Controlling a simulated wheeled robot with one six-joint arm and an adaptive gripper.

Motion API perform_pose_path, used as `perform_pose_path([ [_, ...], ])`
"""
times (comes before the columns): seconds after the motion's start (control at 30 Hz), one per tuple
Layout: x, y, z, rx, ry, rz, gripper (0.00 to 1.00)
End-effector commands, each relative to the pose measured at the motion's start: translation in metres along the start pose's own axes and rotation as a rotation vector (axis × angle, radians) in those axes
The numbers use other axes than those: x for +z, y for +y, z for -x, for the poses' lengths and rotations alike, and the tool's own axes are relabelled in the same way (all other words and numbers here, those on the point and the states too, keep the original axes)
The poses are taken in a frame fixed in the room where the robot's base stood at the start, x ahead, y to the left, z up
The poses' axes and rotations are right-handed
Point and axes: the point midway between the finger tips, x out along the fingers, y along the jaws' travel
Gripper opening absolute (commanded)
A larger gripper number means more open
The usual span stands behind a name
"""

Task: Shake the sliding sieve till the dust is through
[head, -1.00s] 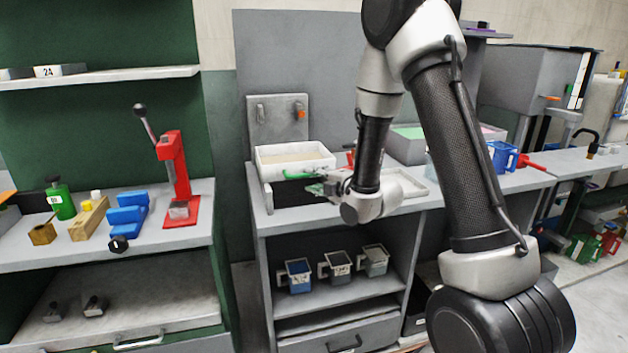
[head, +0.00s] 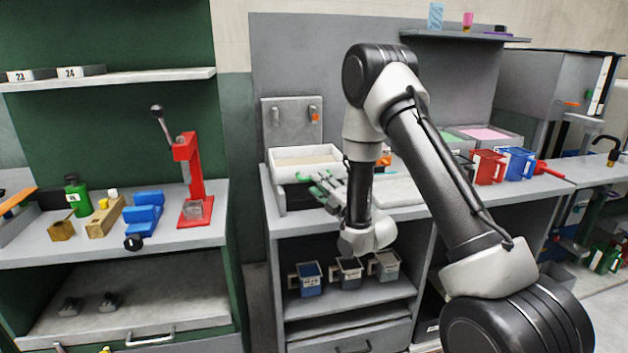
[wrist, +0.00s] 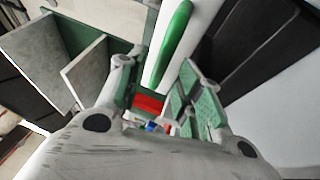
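The sieve is a white box (head: 290,158) with pale dust-like material in it, on the middle bench. A green handle (head: 303,177) shows at its front; in the wrist view a green bar (wrist: 172,42) lies against a white surface. My gripper (head: 325,187) is just right of and in front of the handle, tilted up towards it. In the wrist view my gripper's fingers (wrist: 156,68) are spread, with the green bar beyond and between their tips. It looks apart from them. Nothing is held. Whether dust lies under the sieve is hidden.
A red press (head: 190,180) and a blue block (head: 143,212) stand on the left bench. Several mugs sit below on the shelf (head: 350,300). A pale flat tray (head: 400,190) lies behind my arm.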

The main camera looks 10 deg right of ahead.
Motion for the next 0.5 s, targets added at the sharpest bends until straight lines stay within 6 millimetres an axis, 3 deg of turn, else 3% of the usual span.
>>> perform_pose_path([
  [0.2, 0.000, 0.000, -0.029, 0.001, 0.001, 0.000, 0.35],
  [0.5, 0.000, 0.000, -0.035, -0.001, 0.000, -0.001, 0.35],
])
